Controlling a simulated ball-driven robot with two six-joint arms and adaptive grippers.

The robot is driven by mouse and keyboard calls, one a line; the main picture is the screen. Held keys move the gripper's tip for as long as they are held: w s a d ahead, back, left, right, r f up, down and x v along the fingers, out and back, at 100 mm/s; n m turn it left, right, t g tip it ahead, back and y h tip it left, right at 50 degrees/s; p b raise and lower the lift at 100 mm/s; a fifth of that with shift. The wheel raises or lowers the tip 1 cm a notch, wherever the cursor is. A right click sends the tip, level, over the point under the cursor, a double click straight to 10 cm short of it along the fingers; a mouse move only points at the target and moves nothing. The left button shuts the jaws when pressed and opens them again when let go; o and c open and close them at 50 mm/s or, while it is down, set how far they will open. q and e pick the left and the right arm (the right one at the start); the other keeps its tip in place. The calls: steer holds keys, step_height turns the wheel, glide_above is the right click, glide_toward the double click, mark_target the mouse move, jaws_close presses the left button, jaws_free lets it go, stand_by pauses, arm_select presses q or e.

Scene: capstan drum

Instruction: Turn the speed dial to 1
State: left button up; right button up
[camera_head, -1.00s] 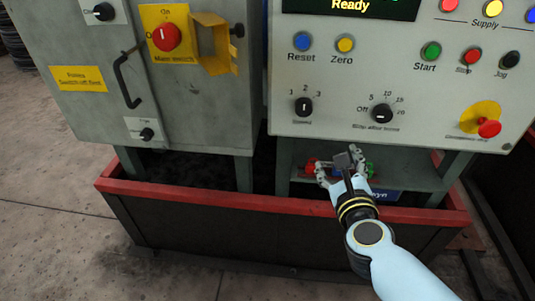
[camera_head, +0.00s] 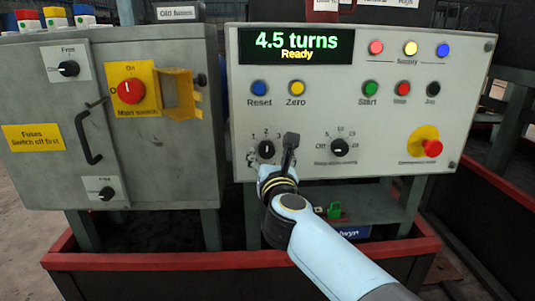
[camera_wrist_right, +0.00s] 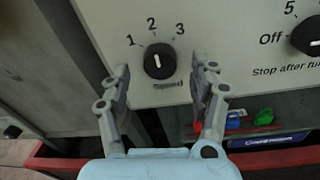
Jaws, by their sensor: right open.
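The speed dial (camera_head: 266,149) is a black round knob on the pale control panel (camera_head: 350,110), with marks 1, 2 and 3 above it. In the right wrist view the dial (camera_wrist_right: 159,61) has a white pointer line that stands nearly upright, towards 2. My right gripper (camera_wrist_right: 162,80) is open, with one finger on each side below the dial and a gap to it on both sides. In the head view my right gripper (camera_head: 272,160) is just in front of the dial and hides the lower part of its area. My left gripper is not in view.
The stop-after-turns dial (camera_head: 340,146) sits right of the speed dial. An emergency stop (camera_head: 432,148) is at the lower right. A grey cabinet (camera_head: 160,175) with a red main switch (camera_head: 131,91) stands at left. A red-rimmed trough (camera_head: 150,261) runs below.

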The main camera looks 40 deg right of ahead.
mark_target(267, 150)
steer(key=shift+x, duration=1.05)
steer(key=shift+w+d, duration=0.15)
steer(key=shift+c, duration=0.9)
steer(key=c, duration=1)
